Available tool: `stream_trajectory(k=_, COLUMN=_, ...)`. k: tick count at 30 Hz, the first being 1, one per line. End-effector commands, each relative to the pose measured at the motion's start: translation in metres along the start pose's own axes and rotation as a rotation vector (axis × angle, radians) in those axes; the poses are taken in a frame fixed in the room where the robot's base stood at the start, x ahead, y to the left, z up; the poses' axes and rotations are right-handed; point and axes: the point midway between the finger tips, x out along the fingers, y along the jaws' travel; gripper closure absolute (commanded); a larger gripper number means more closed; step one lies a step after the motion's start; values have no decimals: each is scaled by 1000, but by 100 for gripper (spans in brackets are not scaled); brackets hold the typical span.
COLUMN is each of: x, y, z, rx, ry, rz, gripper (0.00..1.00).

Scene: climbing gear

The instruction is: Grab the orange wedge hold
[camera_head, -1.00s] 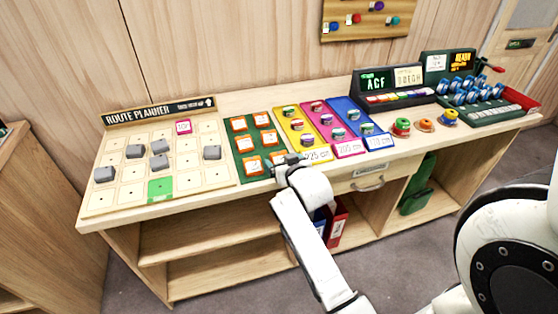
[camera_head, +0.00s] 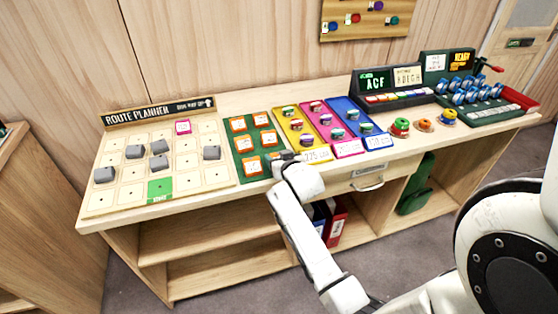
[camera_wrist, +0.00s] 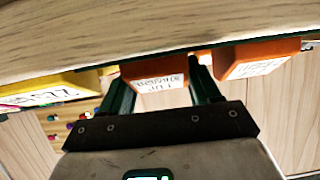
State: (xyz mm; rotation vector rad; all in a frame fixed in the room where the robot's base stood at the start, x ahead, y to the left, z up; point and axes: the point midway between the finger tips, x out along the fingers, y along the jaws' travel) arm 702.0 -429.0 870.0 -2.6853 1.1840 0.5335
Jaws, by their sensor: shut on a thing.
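Orange wedge holds with white labels, such as this one (camera_head: 252,164), sit in two columns on a green tray (camera_head: 257,150). My gripper (camera_head: 284,157) is at the tray's front right corner, over the hold there, which it mostly hides in the head view. In the wrist view my gripper (camera_wrist: 160,85) has its two dark green fingers on either side of an orange hold (camera_wrist: 152,73) with a printed label. The gripper is shut on this hold. A second orange hold (camera_wrist: 255,60) is just right of the right finger. I cannot tell whether the held one is off the tray.
Yellow (camera_head: 314,157), pink (camera_head: 348,147) and blue (camera_head: 378,142) trays with small round items stand right of the green one. A route planner board (camera_head: 130,190) with grey blocks lies left. Round colored holds (camera_head: 424,125) are farther right. The desk has open shelves below.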

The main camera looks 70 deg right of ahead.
Motion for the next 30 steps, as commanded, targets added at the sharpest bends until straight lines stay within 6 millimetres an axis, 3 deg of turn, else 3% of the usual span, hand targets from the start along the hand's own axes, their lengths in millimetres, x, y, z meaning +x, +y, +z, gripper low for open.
stream_trajectory(k=7, x=0, y=0, z=0, rx=0, ry=0, rz=0, gripper=69)
stream_trajectory(k=17, x=-1, y=0, z=-4, rx=0, ry=2, rz=0, gripper=69)
stream_trajectory(k=23, x=-9, y=-1, z=-24, rx=1, ry=6, rz=-2, gripper=69)
stream_trajectory(k=30, x=-59, y=15, z=-57, rx=2, ry=6, rz=0, gripper=69)
